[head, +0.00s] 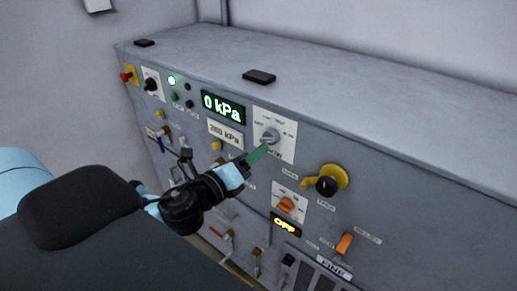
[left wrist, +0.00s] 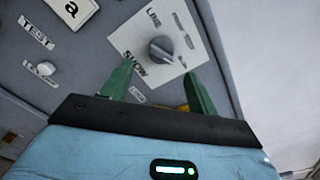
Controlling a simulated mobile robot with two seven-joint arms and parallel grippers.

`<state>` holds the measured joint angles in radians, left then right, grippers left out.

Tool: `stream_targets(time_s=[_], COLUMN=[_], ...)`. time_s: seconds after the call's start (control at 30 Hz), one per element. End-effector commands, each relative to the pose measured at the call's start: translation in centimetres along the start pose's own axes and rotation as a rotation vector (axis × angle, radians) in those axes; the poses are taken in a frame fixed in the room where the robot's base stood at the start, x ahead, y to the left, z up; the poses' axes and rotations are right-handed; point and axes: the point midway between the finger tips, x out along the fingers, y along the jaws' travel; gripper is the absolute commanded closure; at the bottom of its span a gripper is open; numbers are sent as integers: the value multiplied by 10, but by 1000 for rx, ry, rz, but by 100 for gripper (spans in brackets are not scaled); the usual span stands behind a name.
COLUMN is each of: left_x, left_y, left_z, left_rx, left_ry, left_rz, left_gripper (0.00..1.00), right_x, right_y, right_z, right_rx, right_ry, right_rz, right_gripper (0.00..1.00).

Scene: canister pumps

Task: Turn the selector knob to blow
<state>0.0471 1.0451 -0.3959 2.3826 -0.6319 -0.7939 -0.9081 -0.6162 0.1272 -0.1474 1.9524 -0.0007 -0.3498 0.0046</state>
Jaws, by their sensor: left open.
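The grey selector knob (head: 270,136) sits on a white plate in the upper middle of the panel. My left gripper (head: 257,153) has green fingers and is just below and left of the knob in the head view. In the left wrist view the fingers (left wrist: 158,76) are spread and empty, with the knob beyond the gap between their tips. Contact is not visible. My right gripper is out of view.
A green display reading 0 kPa (head: 223,107) is left of the knob. A yellow-and-black rotary handle (head: 327,185), an orange knob (head: 287,204) and an orange lever (head: 344,243) lie to the lower right. A dark block (head: 259,77) lies on the cabinet top.

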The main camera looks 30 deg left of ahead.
Motion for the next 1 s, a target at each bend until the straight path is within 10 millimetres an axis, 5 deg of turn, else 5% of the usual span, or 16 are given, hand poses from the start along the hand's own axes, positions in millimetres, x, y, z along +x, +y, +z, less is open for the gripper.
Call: stream_targets(time_s=[0.23,0.83,1.0], left_x=[-14,-16,-17], left_y=[0,-1,16], left_z=[0,0,-18], left_rx=[0,-1,-114], left_ry=[1,0,32], left_rz=[-1,-1,45], left_gripper=[41,41,41], right_x=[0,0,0], right_y=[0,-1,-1], right_z=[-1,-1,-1], right_rx=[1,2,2], right_ry=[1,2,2], right_rz=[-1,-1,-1], right_gripper=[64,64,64])
